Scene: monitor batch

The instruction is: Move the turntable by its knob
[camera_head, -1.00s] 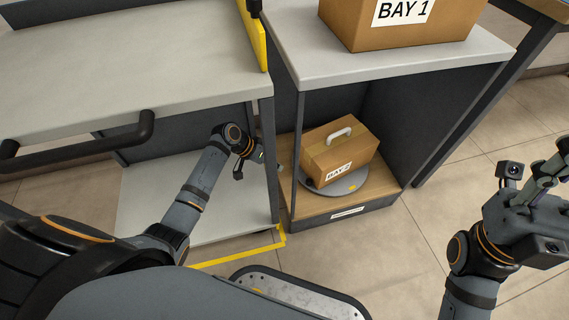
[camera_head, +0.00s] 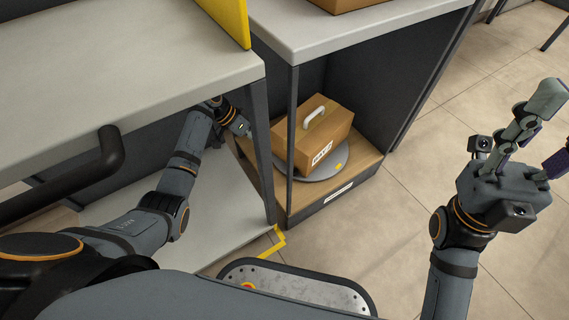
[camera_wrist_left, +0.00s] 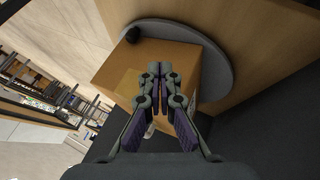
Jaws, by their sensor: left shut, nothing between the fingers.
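The turntable is a grey disc (camera_head: 322,174) with a yellow mark on the cabinet's low wooden shelf, and it also shows in the left wrist view (camera_wrist_left: 218,62). A brown carton (camera_head: 318,130) with a white handle stands on it. The black knob (camera_wrist_left: 132,35) is at the disc's rim in the left wrist view; I cannot make it out in the head view. My left gripper (camera_head: 244,128) is beside the cabinet's open left side, and its closed fingertips (camera_wrist_left: 160,68) appear in front of the carton, apart from the knob. My right gripper (camera_head: 552,125) is open and empty, away at the right.
A dark post (camera_head: 291,135) stands at the cabinet's front left corner. The grey workbench (camera_head: 130,70) and its leg (camera_head: 262,150) are close to my left arm. Another carton (camera_head: 345,3) sits on the cabinet top.

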